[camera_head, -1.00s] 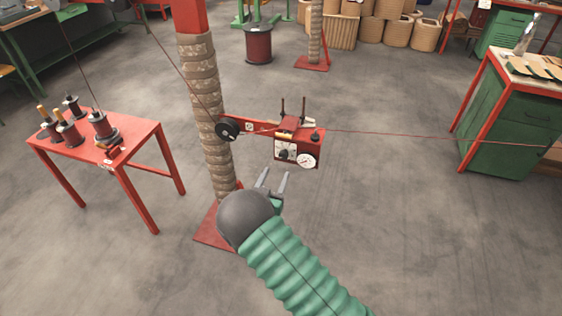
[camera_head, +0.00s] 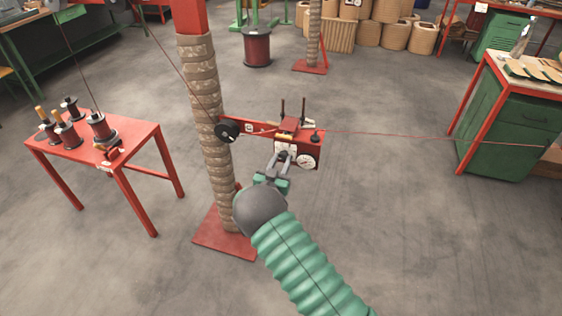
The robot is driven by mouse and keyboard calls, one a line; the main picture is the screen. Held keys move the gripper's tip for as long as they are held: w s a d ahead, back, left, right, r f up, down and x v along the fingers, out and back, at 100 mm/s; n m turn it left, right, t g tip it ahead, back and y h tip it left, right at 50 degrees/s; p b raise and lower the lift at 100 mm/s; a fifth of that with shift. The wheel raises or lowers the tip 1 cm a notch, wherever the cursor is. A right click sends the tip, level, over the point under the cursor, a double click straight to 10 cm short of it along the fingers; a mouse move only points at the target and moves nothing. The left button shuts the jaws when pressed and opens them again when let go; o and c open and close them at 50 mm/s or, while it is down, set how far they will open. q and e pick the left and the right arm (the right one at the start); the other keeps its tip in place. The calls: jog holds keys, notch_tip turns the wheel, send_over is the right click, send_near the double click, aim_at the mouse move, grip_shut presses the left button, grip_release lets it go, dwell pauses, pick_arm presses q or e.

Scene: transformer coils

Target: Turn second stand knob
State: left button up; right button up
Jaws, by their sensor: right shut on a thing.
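The red stand box (camera_head: 312,145) is held out on a red arm from the wrapped post (camera_head: 205,110). Its front carries a white panel (camera_head: 291,148) and a round white gauge (camera_head: 305,162). My right gripper (camera_head: 283,158) reaches up from below, and its fingertips are at the white panel, left of the gauge. It is shut on the stand knob, which is mostly hidden between the fingers. My left gripper is not in view.
A red wire (camera_head: 400,136) runs from the box to the right. A red table (camera_head: 140,140) with several spools stands at the left. A green cabinet (camera_head: 505,140) stands at the right. The floor between is clear.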

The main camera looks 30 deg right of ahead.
grip_shut()
jog(key=shift+f, duration=0.1)
jog(key=m+b, duration=0.3)
jog(key=m, duration=0.1)
jog(key=shift+f+m, duration=0.15)
jog(key=shift+m, duration=0.15)
jog(key=m+b, duration=0.4)
jog(key=shift+m, duration=0.3)
jog(key=m+b, duration=1.4)
jog(key=b, duration=0.4)
jog(key=m+b, duration=1.5)
jog(key=b, duration=0.4)
jog(key=shift+a+f+m, duration=0.15)
jog(key=shift+m, duration=0.15)
jog(key=shift+m+b, duration=0.5)
jog(key=shift+r, duration=0.2)
